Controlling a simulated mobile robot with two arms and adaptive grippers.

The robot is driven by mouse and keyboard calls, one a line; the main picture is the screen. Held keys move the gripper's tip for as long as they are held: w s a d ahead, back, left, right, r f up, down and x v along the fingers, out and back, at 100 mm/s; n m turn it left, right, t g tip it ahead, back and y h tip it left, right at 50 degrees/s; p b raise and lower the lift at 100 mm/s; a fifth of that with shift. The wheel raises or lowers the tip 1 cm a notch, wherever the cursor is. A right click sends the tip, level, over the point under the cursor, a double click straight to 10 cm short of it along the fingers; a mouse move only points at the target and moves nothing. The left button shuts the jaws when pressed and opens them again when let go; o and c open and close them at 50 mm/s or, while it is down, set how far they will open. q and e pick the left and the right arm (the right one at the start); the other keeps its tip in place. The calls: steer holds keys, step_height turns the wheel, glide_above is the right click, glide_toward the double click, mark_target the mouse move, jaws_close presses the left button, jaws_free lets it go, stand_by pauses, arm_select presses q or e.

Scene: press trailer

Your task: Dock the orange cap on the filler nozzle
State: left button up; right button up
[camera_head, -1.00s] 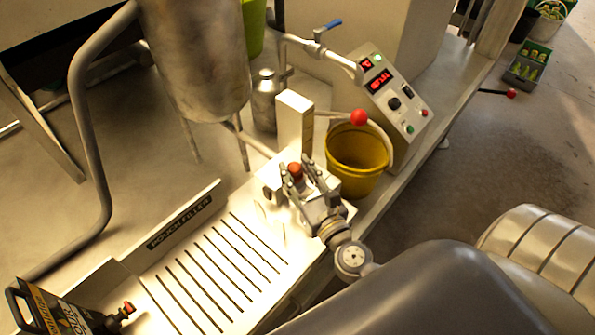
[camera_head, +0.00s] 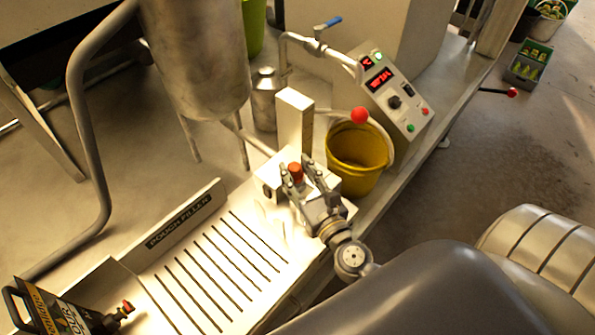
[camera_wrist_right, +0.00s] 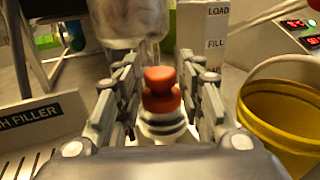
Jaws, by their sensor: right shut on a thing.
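The orange cap (camera_head: 296,170) is at the white filler block (camera_head: 268,186) at the back end of the slotted tray. It shows large in the right wrist view (camera_wrist_right: 162,92), upright, above a pale ringed part (camera_wrist_right: 163,127) that looks like the nozzle. I cannot tell whether the cap is seated on it or just above it. My right gripper (camera_head: 295,163) is shut on the cap, one finger on each side. Its fingers flank the cap in the wrist view too. My left gripper is not in view.
A yellow bucket (camera_head: 358,185) stands close right of the gripper. A white post (camera_head: 294,120) and a red-knobbed lever (camera_head: 359,115) rise behind. A control panel (camera_head: 395,98) is further back.

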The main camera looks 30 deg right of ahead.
steer(key=shift+f, duration=0.3)
steer(key=o, duration=0.9)
steer(key=shift+c, duration=0.2)
steer(key=shift+s, duration=0.1)
steer(key=shift+s+a+f+b, duration=0.1)
steer(key=shift+s+b, duration=0.85)
steer(key=shift+s, duration=0.5)
steer(key=shift+s+a+f+b, duration=0.1)
steer(key=shift+s+b, duration=0.85)
steer(key=shift+s, duration=0.5)
steer(key=s+b, duration=0.2)
steer(key=s, duration=0.1)
steer(key=s+b, duration=0.1)
steer(key=s, duration=0.1)
steer(key=shift+a+r+b, duration=0.1)
steer(key=shift+r+b, duration=0.15)
steer(key=shift+b, duration=0.1)
steer(key=shift+s+f, duration=0.1)
